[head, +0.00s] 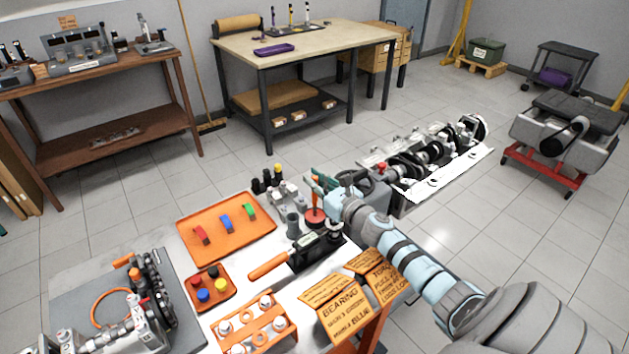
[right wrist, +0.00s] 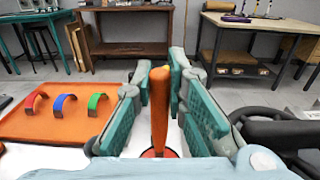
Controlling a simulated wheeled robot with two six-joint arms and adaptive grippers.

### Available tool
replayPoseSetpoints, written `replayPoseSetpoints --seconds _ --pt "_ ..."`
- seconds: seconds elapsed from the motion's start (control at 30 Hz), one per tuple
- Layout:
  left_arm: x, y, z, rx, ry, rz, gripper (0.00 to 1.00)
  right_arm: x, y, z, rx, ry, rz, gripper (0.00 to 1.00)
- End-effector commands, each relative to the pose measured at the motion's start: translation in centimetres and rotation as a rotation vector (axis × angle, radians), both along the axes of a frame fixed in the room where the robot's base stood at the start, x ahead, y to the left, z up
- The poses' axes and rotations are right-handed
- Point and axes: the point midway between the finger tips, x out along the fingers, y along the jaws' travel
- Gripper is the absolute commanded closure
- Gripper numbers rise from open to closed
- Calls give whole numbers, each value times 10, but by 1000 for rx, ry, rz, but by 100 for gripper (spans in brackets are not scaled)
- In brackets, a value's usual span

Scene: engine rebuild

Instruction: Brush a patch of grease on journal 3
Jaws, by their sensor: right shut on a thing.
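My right gripper (head: 320,184) is shut on an upright orange handle (right wrist: 159,110), with a teal finger on each side of it in the right wrist view. The handle, likely the brush's, rises from a round red-orange base (head: 314,216) on the white bench; its bristles are hidden. The crankshaft (head: 432,160) lies in the engine block (head: 440,185), to the right of and beyond the gripper. I cannot tell which journal is number 3, and no grease patch can be made out. My left gripper is not in view.
An orange tray (head: 187,238) with red, blue and green curved pieces lies left of the gripper. Dark bottles (head: 266,182) and a torque-wrench-like tool (head: 300,250) stand or lie close by. Cardboard signs (head: 335,303) sit at the front. Open floor lies beyond.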

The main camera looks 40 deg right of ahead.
Motion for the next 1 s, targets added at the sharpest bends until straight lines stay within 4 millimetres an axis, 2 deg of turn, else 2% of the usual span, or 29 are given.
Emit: replayPoseSetpoints --seconds 0.5,1.0 --pt "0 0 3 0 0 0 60 -1 0 1 1 4 -2 100" --pt "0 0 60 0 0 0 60 0 0 62 0 2 -1 100"
